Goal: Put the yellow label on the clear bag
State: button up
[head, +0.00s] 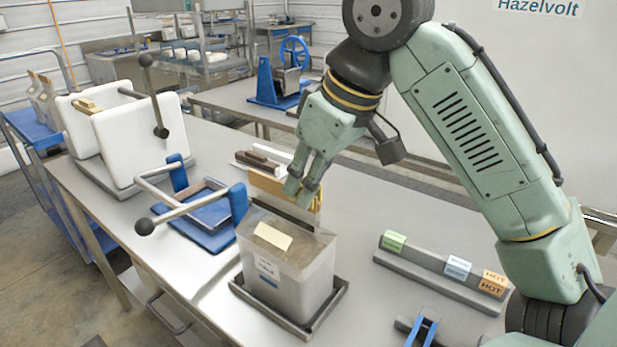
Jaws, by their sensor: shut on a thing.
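The clear bag (290,270), filled with greyish stuff, stands upright in a dark shallow tray (322,318) near the middle of the table. A tan band (268,186) rises at its top back edge. A small pale yellow label (272,236) lies on the bag's upper front, slightly tilted.
A grey rail (437,271) at right holds green, pale blue and orange labels. Bare table lies between bag and rail.

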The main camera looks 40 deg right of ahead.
jog(key=o, duration=0.8)
jog(key=o, duration=0.6)
jog(key=shift+r+p, duration=0.6)
jog(key=shift+r, duration=2.95)
